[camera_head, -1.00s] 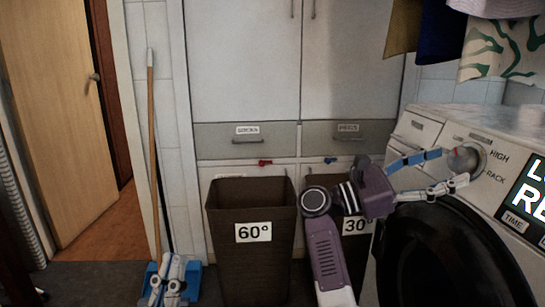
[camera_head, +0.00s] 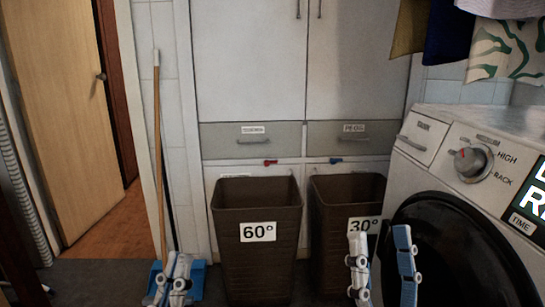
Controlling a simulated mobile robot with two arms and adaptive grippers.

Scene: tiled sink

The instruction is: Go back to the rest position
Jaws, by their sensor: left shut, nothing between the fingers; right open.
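My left gripper (camera_head: 174,278) is low at the left, in front of the broom and its blue dustpan. Its fingers are shut together with nothing between them. My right gripper (camera_head: 382,262) is low at the right, in front of the 30° bin and the left edge of the washing machine door. Its two fingers, one white and one blue, stand upright and apart with nothing between them. The washing machine knob (camera_head: 471,163) is fully in view, and no gripper is near it.
Brown bins marked 60° (camera_head: 257,255) and 30° (camera_head: 330,240) stand before the cabinet (camera_head: 248,65). The washing machine (camera_head: 425,175) fills the right side. A broom (camera_head: 159,150) leans at the left by the open wooden door (camera_head: 65,110). Clothes (camera_head: 447,48) hang at top right.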

